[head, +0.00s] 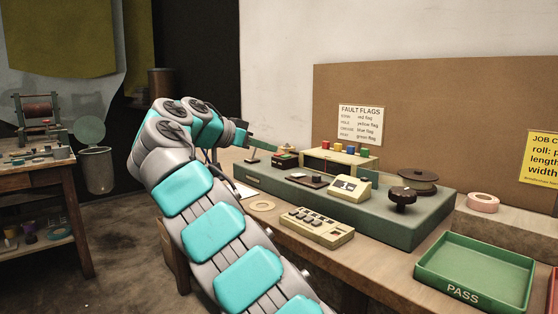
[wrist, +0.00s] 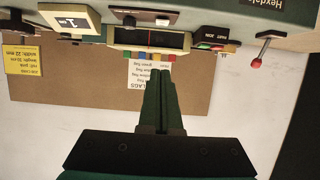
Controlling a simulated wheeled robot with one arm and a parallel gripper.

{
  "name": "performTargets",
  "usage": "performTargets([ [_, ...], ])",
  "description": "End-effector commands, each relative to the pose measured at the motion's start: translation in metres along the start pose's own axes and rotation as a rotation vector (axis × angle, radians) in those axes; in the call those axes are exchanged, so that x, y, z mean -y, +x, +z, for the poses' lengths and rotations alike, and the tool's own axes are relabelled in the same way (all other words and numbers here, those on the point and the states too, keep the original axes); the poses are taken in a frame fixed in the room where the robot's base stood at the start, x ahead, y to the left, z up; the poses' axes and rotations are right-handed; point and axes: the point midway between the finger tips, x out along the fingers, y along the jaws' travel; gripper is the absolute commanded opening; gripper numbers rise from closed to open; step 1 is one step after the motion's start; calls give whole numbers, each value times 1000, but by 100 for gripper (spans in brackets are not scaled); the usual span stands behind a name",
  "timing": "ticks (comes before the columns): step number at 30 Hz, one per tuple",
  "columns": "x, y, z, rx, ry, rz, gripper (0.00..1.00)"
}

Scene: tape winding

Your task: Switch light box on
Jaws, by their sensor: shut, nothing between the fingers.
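A cream box (head: 340,158) with a long dark front opening, which looks like the light box, stands on the green machine bench (head: 400,220) with coloured flags along its top. It also shows upside down in the wrist view (wrist: 122,38), its opening dark with a thin red line. I cannot make out a switch on it. My gripper (head: 276,148) has green fingers pressed together, empty, left of the cream box. I see no clear contact.
A small dark box with lit red and green marks (wrist: 215,43) and a red-tipped lever (wrist: 258,62) are near the box. A cream display unit (head: 350,188), black knob (head: 403,197), keypad (head: 317,226) and green PASS tray (head: 475,270) lie farther right or in front.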

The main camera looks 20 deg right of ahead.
Motion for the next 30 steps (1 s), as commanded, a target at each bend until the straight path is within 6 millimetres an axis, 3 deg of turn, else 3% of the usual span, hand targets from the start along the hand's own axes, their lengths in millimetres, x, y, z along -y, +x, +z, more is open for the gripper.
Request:
performTargets([
  [15, -2, 96, 0, 2, -1, 6, 0],
  [21, -2, 100, 22, 0, -2, 4, 0],
  [30, 0, 103, 37, -1, -1, 0, 0],
])
